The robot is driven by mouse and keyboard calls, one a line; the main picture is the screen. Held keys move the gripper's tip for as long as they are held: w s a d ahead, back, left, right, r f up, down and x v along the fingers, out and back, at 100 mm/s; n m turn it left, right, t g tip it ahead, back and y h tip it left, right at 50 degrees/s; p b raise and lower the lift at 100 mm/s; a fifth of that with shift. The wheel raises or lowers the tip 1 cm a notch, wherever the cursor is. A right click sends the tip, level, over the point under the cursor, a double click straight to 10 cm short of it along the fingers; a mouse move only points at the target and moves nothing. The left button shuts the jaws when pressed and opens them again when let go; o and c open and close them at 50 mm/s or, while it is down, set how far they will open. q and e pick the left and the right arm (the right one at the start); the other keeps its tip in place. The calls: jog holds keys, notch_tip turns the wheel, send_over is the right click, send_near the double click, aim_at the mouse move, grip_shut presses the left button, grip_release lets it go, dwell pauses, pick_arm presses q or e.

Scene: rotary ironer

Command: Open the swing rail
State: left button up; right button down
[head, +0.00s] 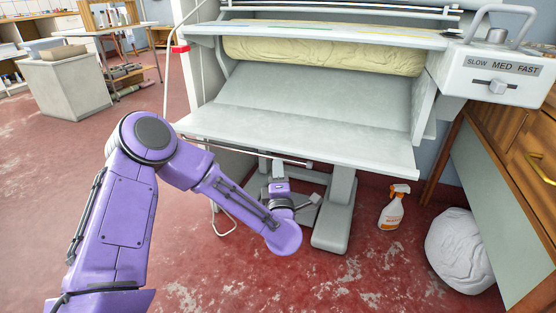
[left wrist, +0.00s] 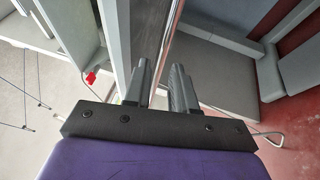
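The swing rail (head: 245,150) is a thin metal bar running along under the front edge of the ironer's feed shelf, with a small grey block at its right end. My left gripper (head: 271,165) reaches up to it from below, near that right end. In the left wrist view the rail (left wrist: 174,35) runs between the two dark fingers of my left gripper (left wrist: 164,85). The fingers stand apart with a gap around the bar; I cannot tell whether either one touches it. My right gripper is in neither view.
The ironer's pale shelf (head: 310,125) overhangs the gripper, and its grey foot (head: 335,225) stands just right of my arm. A spray bottle (head: 393,208) and a white bag (head: 459,252) are on the floor at right. The red floor in front is clear.

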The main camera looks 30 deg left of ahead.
pick_arm(q)
jog(key=x, duration=0.5)
jog(key=shift+w+a+f+b, duration=0.1)
jog(key=shift+w+a+b, duration=0.1)
jog(key=shift+b, duration=0.2)
jog(key=shift+d, duration=0.1)
grip_shut()
